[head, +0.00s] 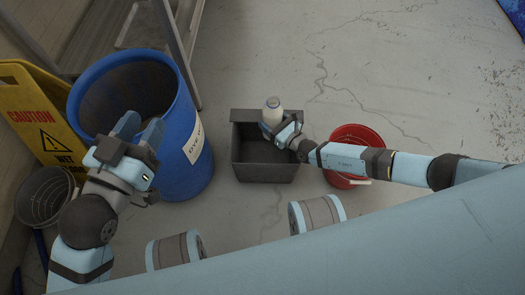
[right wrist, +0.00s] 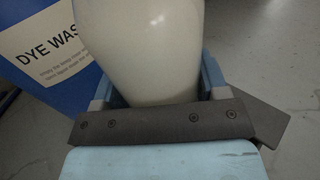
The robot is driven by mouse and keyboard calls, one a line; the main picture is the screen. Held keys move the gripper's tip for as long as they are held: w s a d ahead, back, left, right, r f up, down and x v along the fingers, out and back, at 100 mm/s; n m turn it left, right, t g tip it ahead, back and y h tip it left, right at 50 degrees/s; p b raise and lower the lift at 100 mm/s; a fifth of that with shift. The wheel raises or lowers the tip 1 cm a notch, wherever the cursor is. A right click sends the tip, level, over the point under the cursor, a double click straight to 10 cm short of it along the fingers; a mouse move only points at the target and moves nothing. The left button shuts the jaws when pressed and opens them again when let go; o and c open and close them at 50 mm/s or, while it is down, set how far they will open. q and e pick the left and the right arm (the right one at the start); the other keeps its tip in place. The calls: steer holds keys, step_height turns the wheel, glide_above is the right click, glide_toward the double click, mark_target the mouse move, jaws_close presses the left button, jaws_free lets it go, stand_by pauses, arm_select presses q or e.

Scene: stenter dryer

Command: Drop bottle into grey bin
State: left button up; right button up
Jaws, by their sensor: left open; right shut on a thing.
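The right wrist view shows the pale bottle body (right wrist: 142,50) between the blue fingers of the right gripper. The bin looks empty in the part I see; the right arm hides its right rim. My left gripper (head: 139,128) is open and empty, in front of the blue barrel's opening. Whether the bottle's base touches the bin is not clear.
A blue barrel (head: 180,120) labelled dye waste stands left of the bin. A red bucket (head: 357,135) is at right, partly under my right arm. A yellow caution sign (head: 38,110) and a dark basket (head: 45,195) are at far left. Floor beyond the bin is clear.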

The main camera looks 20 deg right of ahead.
step_height(320, 180, down, 4)
steer(key=shift+f+b, duration=0.1)
steer(key=shift+b, duration=1.05)
arm_select(q)
steer(key=shift+w+a+r+m+t+h+b, duration=0.15)
steer(key=shift+w+a+m+t+h, duration=0.15)
steer(key=shift+m, duration=0.25)
steer(key=shift+w+a+r+m+t+h+b, duration=0.15)
steer(key=shift+w+m+t, duration=0.2)
steer(key=shift+m, duration=0.2)
arm_select(e)
steer(key=shift+f, duration=0.65)
steer(key=o, duration=1.1)
arm_select(q)
steer(key=shift+f, duration=0.1)
arm_select(e)
steer(key=shift+o, duration=0.2)
arm_select(q)
steer(key=n+p, duration=0.1)
steer(key=p, duration=0.1)
steer(key=s+d+n+g+y+p, duration=0.1)
steer(key=p, duration=0.1)
steer(key=shift+s+d+f+n, duration=0.1)
steer(key=shift+s+f+n, duration=0.1)
steer(key=shift+s+n, duration=0.15)
arm_select(e)
steer(key=v, duration=1.4)
